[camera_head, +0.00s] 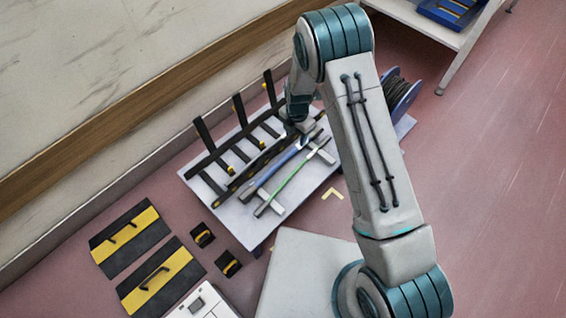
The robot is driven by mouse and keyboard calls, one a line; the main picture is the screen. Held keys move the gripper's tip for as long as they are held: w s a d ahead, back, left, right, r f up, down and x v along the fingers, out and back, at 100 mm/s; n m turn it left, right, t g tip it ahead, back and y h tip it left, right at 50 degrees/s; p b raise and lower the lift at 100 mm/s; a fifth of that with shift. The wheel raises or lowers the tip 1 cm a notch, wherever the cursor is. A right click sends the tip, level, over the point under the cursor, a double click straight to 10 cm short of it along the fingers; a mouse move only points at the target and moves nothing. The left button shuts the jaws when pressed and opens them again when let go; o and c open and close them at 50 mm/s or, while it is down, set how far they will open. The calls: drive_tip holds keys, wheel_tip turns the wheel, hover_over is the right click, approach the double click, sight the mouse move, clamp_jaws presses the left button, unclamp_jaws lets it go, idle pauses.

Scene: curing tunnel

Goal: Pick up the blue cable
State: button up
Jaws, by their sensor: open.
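The blue cable (271,171) lies diagonally on a light grey table (239,226), with its near end toward the lower left and its far end toward my gripper. My gripper (299,129) is over the far part of the table, at or near the cable's upper end. It is small and dark in this view, and I cannot tell whether its fingers touch the cable. Nothing shows clearly between its fingers. A green cable (287,183) lies roughly parallel to the blue one, to its right, across pale supports.
A black rack with upright posts (205,134) stands on the table left of the cables. A cable reel (398,93) is behind my arm. Black-and-yellow panels (128,239) lie at lower left. A wall runs along the upper left; open floor is at right.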

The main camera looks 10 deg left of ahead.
sight(295, 148)
wheel_tip(295, 148, down, 8)
drive_tip(key=b, duration=0.3)
drive_tip(key=shift+r, duration=0.25)
clamp_jaws()
